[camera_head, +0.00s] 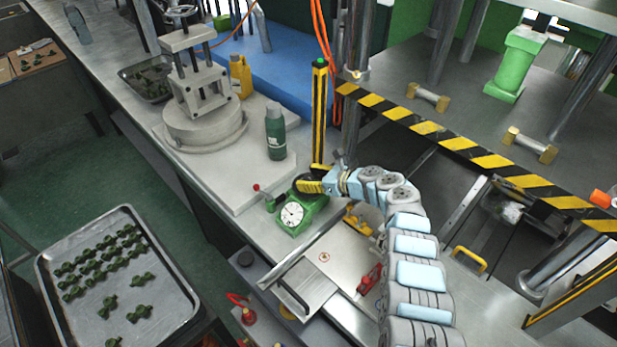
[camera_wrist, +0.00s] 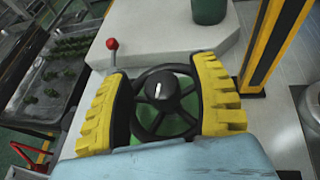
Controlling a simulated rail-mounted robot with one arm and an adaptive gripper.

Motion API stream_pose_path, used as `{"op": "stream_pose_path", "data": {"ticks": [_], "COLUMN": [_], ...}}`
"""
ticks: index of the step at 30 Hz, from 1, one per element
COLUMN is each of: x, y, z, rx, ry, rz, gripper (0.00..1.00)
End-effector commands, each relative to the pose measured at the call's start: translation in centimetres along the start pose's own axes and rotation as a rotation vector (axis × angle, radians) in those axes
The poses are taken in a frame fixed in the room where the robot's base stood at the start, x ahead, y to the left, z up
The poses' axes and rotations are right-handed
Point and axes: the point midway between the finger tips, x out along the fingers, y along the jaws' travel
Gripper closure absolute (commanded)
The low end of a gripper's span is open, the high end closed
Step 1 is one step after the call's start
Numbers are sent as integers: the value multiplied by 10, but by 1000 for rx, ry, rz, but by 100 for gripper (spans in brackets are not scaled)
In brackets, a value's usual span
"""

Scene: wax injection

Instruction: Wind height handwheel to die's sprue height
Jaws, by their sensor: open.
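The black handwheel (camera_wrist: 165,104) shows in the wrist view, with spokes and a dark hub bearing a white mark. My gripper (camera_wrist: 160,76) is open, its two yellow ridged fingers on the left and right of the wheel's rim. I cannot tell whether they touch the rim. In the head view my gripper (camera_head: 312,185) is at the top of a green unit (camera_head: 305,222) with a round white dial (camera_head: 292,214); the gripper hides the wheel there. The dial reading is too small to tell. I cannot tell which object is the die.
A red-knobbed lever (camera_wrist: 112,45) stands just left of the left finger. A dark green bottle (camera_head: 275,135) and a striped post (camera_head: 319,115) stand behind the unit. A tray (camera_head: 185,322) of green pieces is at lower left. A striped bar (camera_head: 430,130) crosses at right.

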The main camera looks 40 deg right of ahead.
Motion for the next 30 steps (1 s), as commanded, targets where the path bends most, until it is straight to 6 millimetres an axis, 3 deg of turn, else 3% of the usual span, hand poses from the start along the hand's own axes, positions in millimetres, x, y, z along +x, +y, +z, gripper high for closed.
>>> {"op": "stream_pose_path", "data": {"ticks": [13,30], "x": [-19,-71], "y": [0,-2], "z": [-2,0], "rx": [-2,-2], "ry": [-1,-2], "rz": [1,-5], "gripper": [39,39]}}
